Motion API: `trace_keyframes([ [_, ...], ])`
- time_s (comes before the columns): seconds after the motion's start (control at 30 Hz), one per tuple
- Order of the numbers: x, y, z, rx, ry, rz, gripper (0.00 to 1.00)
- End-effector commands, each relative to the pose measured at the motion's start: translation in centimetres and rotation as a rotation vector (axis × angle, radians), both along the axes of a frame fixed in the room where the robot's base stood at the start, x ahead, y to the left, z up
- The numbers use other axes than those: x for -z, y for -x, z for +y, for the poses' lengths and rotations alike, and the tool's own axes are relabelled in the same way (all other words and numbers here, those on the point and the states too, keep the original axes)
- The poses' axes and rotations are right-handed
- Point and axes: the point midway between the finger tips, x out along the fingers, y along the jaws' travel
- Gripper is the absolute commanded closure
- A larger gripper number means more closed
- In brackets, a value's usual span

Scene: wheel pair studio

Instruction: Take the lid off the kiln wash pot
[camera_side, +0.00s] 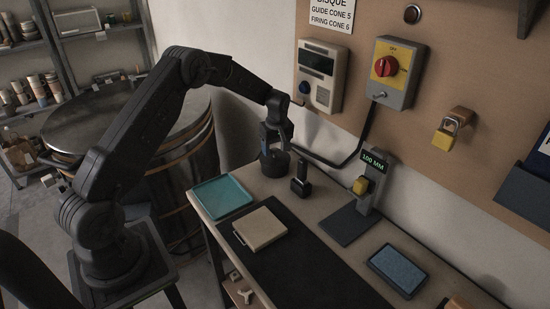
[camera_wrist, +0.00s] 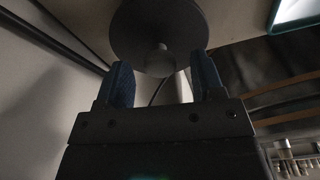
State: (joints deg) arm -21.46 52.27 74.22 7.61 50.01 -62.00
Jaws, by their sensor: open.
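The kiln wash pot (camera_side: 275,164) is a dark round pot at the back left of the bench in the side view. My gripper (camera_side: 277,138) is right above it, pointing down. My gripper (camera_wrist: 161,66) is open, with one blue finger on each side of the knob. I see gaps between the knob and both fingers. The lid appears to sit on the pot; the pot's body is hidden in the wrist view.
A black upright tool (camera_side: 301,182) stands close to the pot's right. A teal tray (camera_side: 222,195) and a beige slab (camera_side: 260,229) lie in front. A gauge stand (camera_side: 366,190) and a blue pad (camera_side: 399,270) are farther right. The wall with control boxes (camera_side: 320,75) is close behind.

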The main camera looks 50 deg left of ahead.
Motion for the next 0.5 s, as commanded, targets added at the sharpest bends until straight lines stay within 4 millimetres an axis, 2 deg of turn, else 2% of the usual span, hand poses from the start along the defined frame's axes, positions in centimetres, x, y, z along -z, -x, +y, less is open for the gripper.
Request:
trace_keyframes([
  [0.13,1.39,0.00,0.17,0.000,0.000,0.001,0.38],
  [0.37,1.53,-0.03,0.19,0.000,0.000,-0.001,0.38],
  [0.5,1.51,-0.03,0.18,0.000,0.000,0.000,0.50],
])
